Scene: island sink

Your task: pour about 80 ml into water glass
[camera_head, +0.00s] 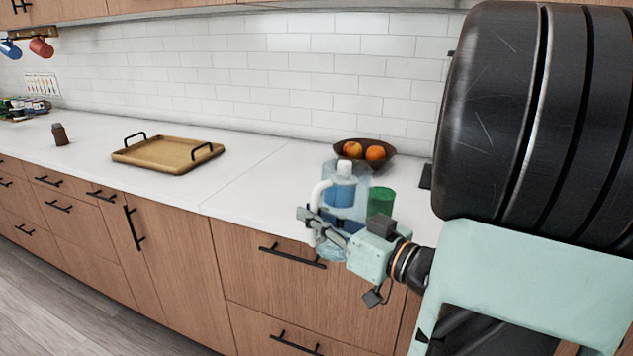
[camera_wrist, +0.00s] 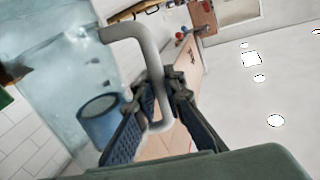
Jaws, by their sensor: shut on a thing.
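A clear, pale-blue pitcher (camera_head: 354,182) with a white lid and a white handle (camera_head: 318,204) is in the middle of the head view. My gripper (camera_head: 314,222) is shut on the handle, at the counter's front edge. The pitcher looks about upright. In the wrist view the handle (camera_wrist: 150,62) runs between my fingers (camera_wrist: 164,90), with the clear pitcher wall (camera_wrist: 60,60) at left. A blue cup (camera_wrist: 100,122) shows behind or through that wall; blue also shows through the pitcher in the head view (camera_head: 340,193). A green cup (camera_head: 381,201) stands just right of the pitcher. Water level is unclear.
A dark bowl of orange fruit (camera_head: 364,158) stands behind the pitcher. A wooden tray (camera_head: 165,155) with black handles lies left on the white counter. A small brown shaker (camera_head: 60,134) stands farther left. The counter between tray and pitcher is clear.

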